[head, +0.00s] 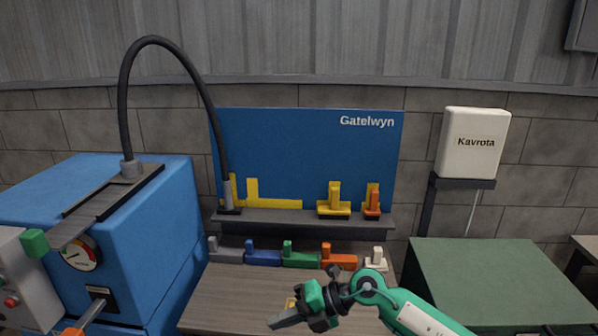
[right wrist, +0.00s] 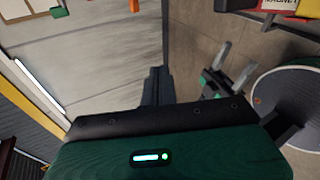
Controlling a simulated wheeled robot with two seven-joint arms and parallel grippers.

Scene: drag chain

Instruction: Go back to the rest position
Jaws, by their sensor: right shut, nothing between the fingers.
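In the head view my right gripper (head: 274,324) is at the bottom centre, over the front of the wooden table (head: 232,290), with its teal arm coming in from the right. Its fingers are together and hold nothing; they also show as a dark shut pair in the right wrist view (right wrist: 156,84). A small yellow piece (head: 290,302) shows right beside the gripper; I cannot tell whether they touch. My left gripper is out of the head view. In the right wrist view, what looks like my left gripper (right wrist: 234,66) has two grey fingers apart, with nothing visible between them.
A blue machine (head: 150,215) stands at left, with a black flexible hose (head: 163,40) arching to the shelf (head: 290,222). Several coloured blocks line the table's back, including a green one (head: 300,260). A green cabinet (head: 490,270) stands at right.

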